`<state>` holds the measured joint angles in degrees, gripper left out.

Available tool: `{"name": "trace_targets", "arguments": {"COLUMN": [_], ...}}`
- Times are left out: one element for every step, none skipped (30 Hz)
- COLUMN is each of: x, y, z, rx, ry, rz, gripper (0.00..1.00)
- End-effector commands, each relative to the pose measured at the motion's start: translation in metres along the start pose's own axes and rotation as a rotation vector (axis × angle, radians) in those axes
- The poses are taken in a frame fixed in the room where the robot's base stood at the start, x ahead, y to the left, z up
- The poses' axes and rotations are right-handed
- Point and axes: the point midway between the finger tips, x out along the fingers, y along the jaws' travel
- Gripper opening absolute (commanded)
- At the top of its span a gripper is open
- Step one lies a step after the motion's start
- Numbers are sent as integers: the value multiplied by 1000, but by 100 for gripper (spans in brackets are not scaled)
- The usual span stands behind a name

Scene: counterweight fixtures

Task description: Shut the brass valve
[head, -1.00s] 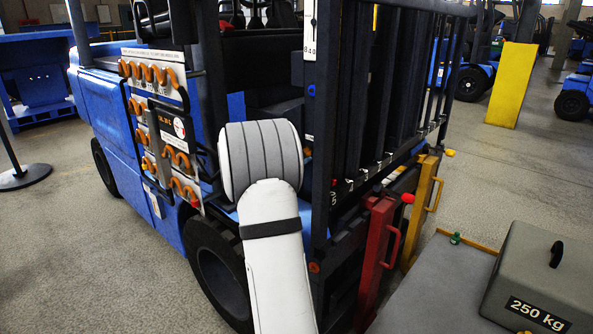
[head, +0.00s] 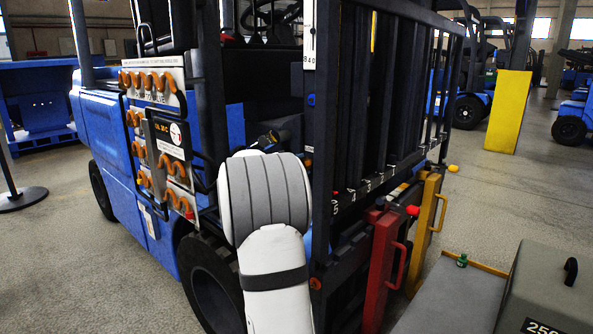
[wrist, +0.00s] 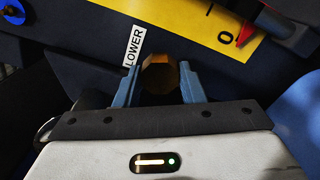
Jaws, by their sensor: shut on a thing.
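The brass valve (wrist: 160,75) shows in the wrist view as a faceted brown-gold knob on a dark panel. My gripper (wrist: 157,71) has its two blue fingers on either side of the knob and is shut on it. The fingers and gripper body hide the near side of the knob. A white label reading "LOWER" (wrist: 133,46) is just left of the knob. In the head view my white and grey arm reaches toward the forklift, and the valve cannot be made out.
A yellow scale (wrist: 200,22) with a red pointer (wrist: 245,30) near its "0" lies above the knob. The blue forklift (head: 105,130) has a black mast (head: 370,100) right of my arm. Red (head: 382,270) and yellow (head: 428,230) handled blocks and a grey weight (head: 550,285) stand at right.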

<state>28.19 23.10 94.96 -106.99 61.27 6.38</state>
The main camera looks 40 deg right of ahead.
Motion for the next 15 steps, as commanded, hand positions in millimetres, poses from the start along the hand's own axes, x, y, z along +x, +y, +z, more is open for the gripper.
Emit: {"name": "trace_targets", "arguments": {"x": [1, 1, 1, 1, 1, 1, 1, 1, 1, 1, 1, 1, 0, 0, 0], "y": [0, 0, 0, 0, 0, 0, 0, 0, 0, 0, 0, 0, 0, 0, 0], "z": [2, 2, 2, 2, 2, 2, 2, 2, 1, 1, 1, 1, 1, 1, 0], "rx": [2, 2, 2, 2, 2, 2, 2, 2, 1, 1, 1, 1, 1, 1, 0], "ry": [-3, -3, -3, -3, -3, -3, -3, -3, -3, -3, -2, -2, -2, -1, -1], "rz": [0, 0, 0, 0, 0, 0, 0, 0, 0, 0, 0, 0, 0, 0, 0], "gripper": [13, 13, 13, 13, 13, 13, 13, 38, 41, 43, 46, 49, 51, 54, 57]}}
